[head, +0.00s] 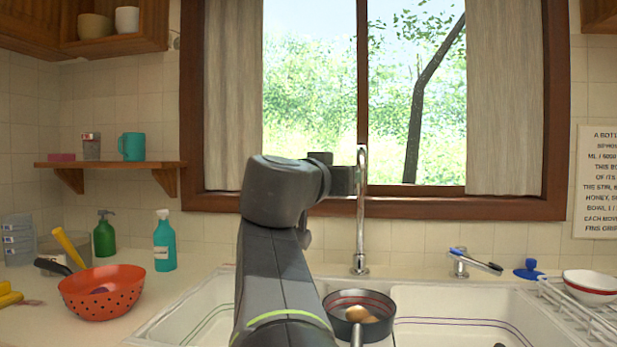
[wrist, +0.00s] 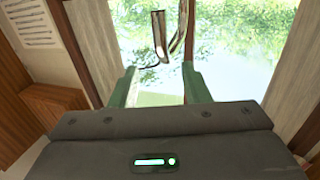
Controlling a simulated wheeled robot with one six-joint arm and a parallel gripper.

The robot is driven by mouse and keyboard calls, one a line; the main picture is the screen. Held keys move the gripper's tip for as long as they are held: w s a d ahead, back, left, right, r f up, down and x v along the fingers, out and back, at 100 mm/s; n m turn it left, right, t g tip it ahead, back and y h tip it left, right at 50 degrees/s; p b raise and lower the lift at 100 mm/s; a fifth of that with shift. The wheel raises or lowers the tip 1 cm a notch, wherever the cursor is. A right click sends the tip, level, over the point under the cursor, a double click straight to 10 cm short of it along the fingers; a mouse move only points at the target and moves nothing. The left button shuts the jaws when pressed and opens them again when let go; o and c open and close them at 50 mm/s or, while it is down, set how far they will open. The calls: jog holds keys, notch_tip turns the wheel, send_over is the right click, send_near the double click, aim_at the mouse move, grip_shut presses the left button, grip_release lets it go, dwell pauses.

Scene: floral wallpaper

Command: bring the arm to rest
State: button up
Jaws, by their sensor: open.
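My gripper (wrist: 160,88) shows in the wrist view with its two green fingers apart and nothing between them. In the head view my arm rises from the bottom middle in front of the sink and bends at the height of the window sill. The gripper's fingers cannot be made out there.
The tall faucet (head: 361,215) stands close to my arm. A pan (head: 347,300) with a brownish thing in it is at the sink (head: 430,296). A red spotted colander (head: 103,297) and bottles stand left. A dish rack (head: 572,310) is at right.

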dwell(0.4)
jog(key=p+x, duration=0.1)
jog(key=x, duration=1.2)
jog(key=shift+w+d, duration=0.1)
jog(key=shift+w, duration=0.2)
jog(key=b+v, duration=0.1)
jog(key=v, duration=1.3)
jog(key=p+x, duration=0.1)
jog(key=x, duration=1.2)
jog(key=shift+w+d, duration=0.15)
jog(key=shift+w, duration=0.1)
jog(key=shift+w+r, duration=0.1)
jog(key=shift+w, duration=0.25)
jog(key=shift+a+p, duration=0.4)
